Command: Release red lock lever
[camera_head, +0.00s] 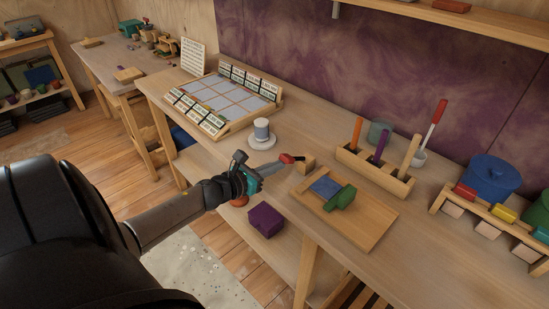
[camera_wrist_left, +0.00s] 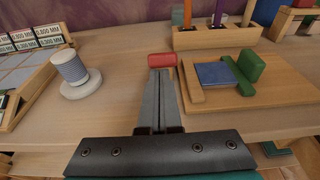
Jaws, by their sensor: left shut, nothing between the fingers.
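In the left wrist view the red lever (camera_wrist_left: 162,60) lies crosswise just beyond my fingertips. My left gripper (camera_head: 279,163) has its fingers together and pointing at the lever; they also show in the wrist view (camera_wrist_left: 161,74). The tips look close to the lever, but whether they touch it is unclear. A blue block (camera_head: 325,188) and a green piece (camera_head: 341,197) sit on the board. My right gripper is out of view.
A white spool on a round base (camera_head: 262,134) stands left of the lever. Behind the board is a wooden holder (camera_head: 375,172) with upright coloured sticks. A tile tray (camera_head: 222,100) lies at the left. A purple box (camera_head: 265,220) sits lower, below the bench edge.

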